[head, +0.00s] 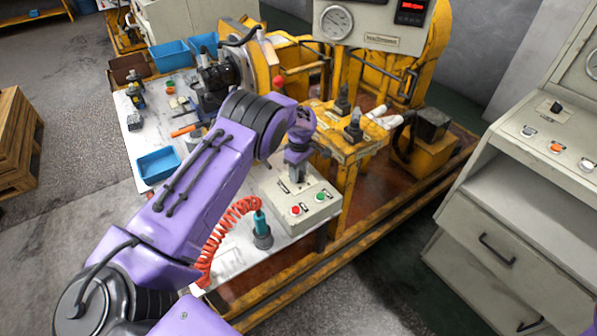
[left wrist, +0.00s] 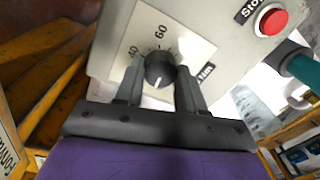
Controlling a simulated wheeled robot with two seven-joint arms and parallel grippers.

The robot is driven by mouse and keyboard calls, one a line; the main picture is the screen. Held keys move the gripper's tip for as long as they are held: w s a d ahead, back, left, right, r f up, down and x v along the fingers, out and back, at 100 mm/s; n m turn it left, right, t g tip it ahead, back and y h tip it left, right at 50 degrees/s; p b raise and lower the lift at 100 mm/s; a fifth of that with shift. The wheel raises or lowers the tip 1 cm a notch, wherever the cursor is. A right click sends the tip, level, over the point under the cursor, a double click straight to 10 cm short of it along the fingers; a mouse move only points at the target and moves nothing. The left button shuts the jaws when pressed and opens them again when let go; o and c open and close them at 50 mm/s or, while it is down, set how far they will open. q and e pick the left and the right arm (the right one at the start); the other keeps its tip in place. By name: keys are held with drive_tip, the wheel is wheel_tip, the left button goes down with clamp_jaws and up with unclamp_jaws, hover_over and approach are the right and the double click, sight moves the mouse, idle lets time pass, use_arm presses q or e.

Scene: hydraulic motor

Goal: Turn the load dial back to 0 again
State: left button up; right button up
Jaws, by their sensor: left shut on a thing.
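The load dial (left wrist: 160,68) is a round black knob on a pale square plate, with "60" and "40" printed around it. Its white mark points down in the left wrist view, towards my palm. My left gripper (left wrist: 159,76) has a finger on each side of the knob and is shut on it. In the head view my left gripper (head: 297,158) points down onto the grey control box (head: 315,209) and hides the dial. The box carries a red button and a green button. My right gripper is not in view.
A teal-handled tool with a red coiled hose (head: 261,225) stands beside the box. Blue bins (head: 158,165), an orange-handled tool (head: 185,131) and the yellow test rig (head: 350,150) are nearby. A grey console (head: 500,185) stands at the right, with open floor between.

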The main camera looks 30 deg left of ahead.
use_arm(q)
drive_tip(key=shift+a+n, duration=0.1)
drive_tip(key=shift+n, duration=2.1)
drive_tip(key=o, duration=1)
drive_tip(key=shift+o, duration=0.2)
drive_tip(key=shift+r, duration=0.25)
wheel_tip(320, 180, up, 10)
drive_tip(key=b, duration=0.1)
drive_tip(key=shift+w+a+b, duration=0.15)
drive_tip(key=shift+w+b, duration=0.1)
drive_tip(key=shift+b, duration=0.05)
